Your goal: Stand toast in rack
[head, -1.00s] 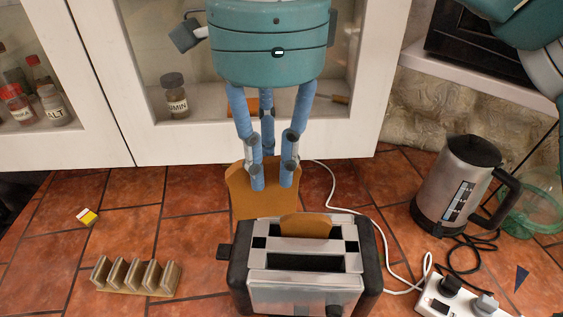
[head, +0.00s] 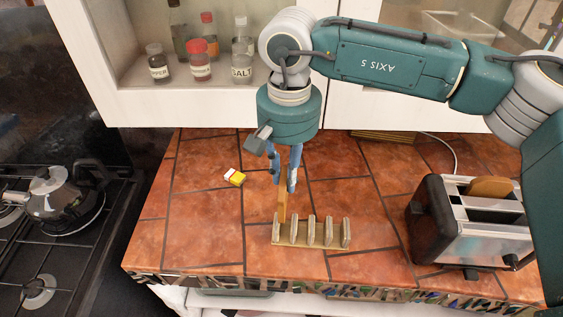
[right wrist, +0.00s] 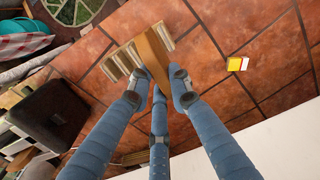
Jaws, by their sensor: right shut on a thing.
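My right gripper (head: 285,183) points down over the toast rack (head: 312,245) and is shut on a brown slice of toast (head: 283,203). The toast is upright and seen nearly edge-on, at the left end of the rack, near its first slot. I cannot tell whether its lower edge is inside the slot or just above or behind it. In the right wrist view the toast (right wrist: 152,55) is between the blue fingers, with the rack (right wrist: 115,66) beneath it. A second slice (head: 490,187) sits in the toaster (head: 470,230) at right. My left gripper is not in view.
A small yellow and white box (head: 234,177) lies left of the rack. Spice jars (head: 200,62) stand in the cabinet behind. The counter between rack and toaster is clear.

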